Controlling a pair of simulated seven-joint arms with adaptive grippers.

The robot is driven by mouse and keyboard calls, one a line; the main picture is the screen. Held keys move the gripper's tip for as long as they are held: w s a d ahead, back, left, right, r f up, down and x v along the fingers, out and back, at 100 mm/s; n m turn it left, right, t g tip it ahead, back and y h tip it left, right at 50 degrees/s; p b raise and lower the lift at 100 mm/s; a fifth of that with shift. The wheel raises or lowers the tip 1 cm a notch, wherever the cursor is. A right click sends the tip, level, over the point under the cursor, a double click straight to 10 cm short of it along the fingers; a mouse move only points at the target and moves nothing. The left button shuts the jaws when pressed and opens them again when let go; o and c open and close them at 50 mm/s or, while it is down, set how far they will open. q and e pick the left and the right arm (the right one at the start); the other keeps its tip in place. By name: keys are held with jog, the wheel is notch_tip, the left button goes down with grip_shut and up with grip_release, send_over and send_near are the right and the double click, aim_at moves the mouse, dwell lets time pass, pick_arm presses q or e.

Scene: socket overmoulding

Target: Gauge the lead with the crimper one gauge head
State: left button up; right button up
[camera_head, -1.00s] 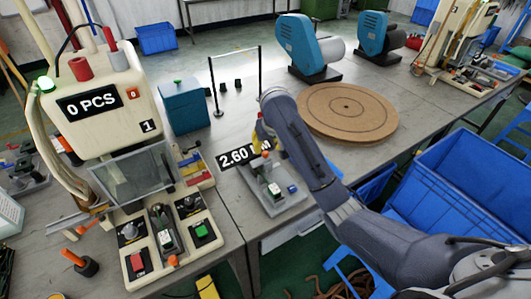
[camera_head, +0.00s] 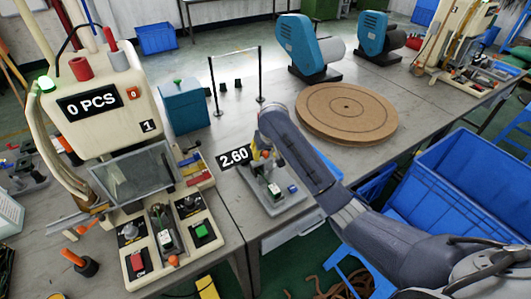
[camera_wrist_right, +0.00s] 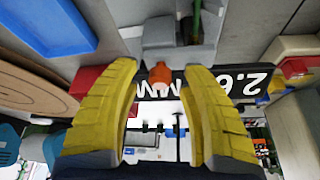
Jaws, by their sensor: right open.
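The gauge unit, a grey base (camera_head: 284,205) with a green and white block and a blue knob, stands at the table's front edge in the head view. A black display (camera_head: 234,157) behind it reads 2.60; my arm hides the rest. My right gripper (camera_head: 264,153) is over the unit's back part. In the right wrist view its yellow fingers (camera_wrist_right: 160,74) are open, one on each side of an orange tip (camera_wrist_right: 159,84), apart from it. The crimping machine (camera_head: 103,110) marked 1 stands at the left and reads 0 PCS. I cannot make out a lead. My left gripper is not in view.
A round brown board (camera_head: 347,112) lies behind my right arm. Blue motor units (camera_head: 309,45) stand at the back. A blue box (camera_head: 185,106) and a thin black frame stand behind the display. Blue crates (camera_head: 460,190) fill the right side.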

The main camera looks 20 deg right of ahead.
grip_shut()
dwell(0.5)
jog(key=shift+w+d+r, duration=0.1)
jog(key=shift+w+d, duration=0.1)
jog(key=shift+d, duration=0.55)
jog(key=shift+w+d+f, duration=0.1)
jog(key=shift+w+d, duration=0.05)
jog(key=shift+d, duration=0.6)
jog(key=shift+w+d+r, duration=0.1)
jog(key=shift+w+d, duration=0.1)
jog(key=shift+d, duration=0.65)
jog(key=shift+c, duration=1.7)
grip_release()
jog(key=o, duration=0.3)
jog(key=shift+o, duration=0.2)
